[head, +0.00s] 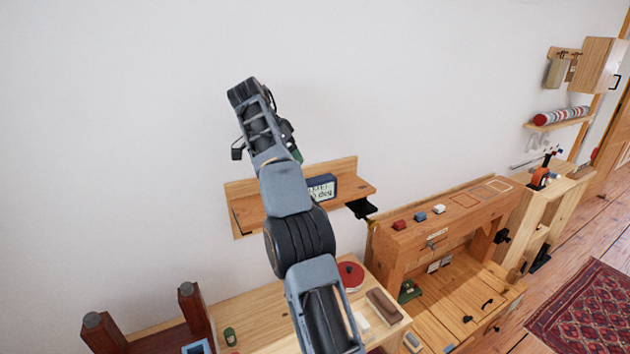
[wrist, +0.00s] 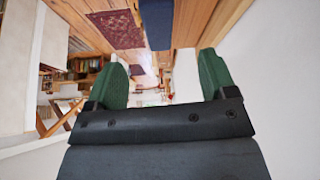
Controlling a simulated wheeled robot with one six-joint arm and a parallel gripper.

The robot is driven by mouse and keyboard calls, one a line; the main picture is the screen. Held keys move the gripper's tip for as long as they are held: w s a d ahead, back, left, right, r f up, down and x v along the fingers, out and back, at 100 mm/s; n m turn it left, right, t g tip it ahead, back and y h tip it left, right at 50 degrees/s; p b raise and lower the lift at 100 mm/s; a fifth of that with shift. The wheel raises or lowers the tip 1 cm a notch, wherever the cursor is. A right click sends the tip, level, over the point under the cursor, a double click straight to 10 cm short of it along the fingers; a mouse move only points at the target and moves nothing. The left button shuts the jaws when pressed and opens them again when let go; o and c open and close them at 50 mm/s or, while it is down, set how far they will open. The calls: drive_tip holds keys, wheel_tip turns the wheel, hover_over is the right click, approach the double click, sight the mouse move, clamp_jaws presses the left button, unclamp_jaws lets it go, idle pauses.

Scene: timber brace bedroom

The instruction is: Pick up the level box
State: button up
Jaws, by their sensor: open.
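The level box (head: 322,188) is a dark blue box with a pale display face. It stands on a wooden wall shelf (head: 353,187), and my arm covers part of its left side in the head view. In the wrist view a dark blue block (wrist: 157,24), which looks like the same box, enters at the top centre. My gripper (wrist: 162,62) has two green fingers spread wide apart with nothing between them. The block appears beyond the fingertips, apart from them. In the head view only a bit of green finger shows beside my arm, just above the shelf.
A wooden workbench (head: 440,215) with small red, blue and white blocks stands right of the shelf. A lower table (head: 262,312) holds a red disc (head: 351,275) and a brown block (head: 384,306). A black bracket (head: 361,207) sits near the shelf's right end. The wall above is bare.

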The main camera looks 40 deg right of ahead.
sight(312, 180)
drive_tip(key=shift+m, duration=0.7)
drive_tip(key=b+x, duration=0.1)
drive_tip(key=x, duration=0.1)
drive_tip(key=b+x, duration=0.1)
drive_tip(key=x, duration=0.1)
drive_tip(key=d+b+x, duration=0.1)
drive_tip(key=x, duration=0.2)
drive_tip(key=shift+r, duration=0.25)
drive_tip(key=shift+s+d+b+x, duration=0.15)
drive_tip(key=shift+b+x, duration=0.1)
drive_tip(key=shift+x, duration=1.05)
drive_tip(key=shift+s+d+b+x, duration=0.15)
drive_tip(key=shift+b+x, duration=0.1)
drive_tip(key=shift+x, duration=1.05)
drive_tip(key=shift+d+f, duration=0.3)
drive_tip(key=shift+f, duration=0.1)
drive_tip(key=shift+f, duration=0.15)
drive_tip(key=c, duration=1.1)
drive_tip(key=shift+c, duration=0.6)
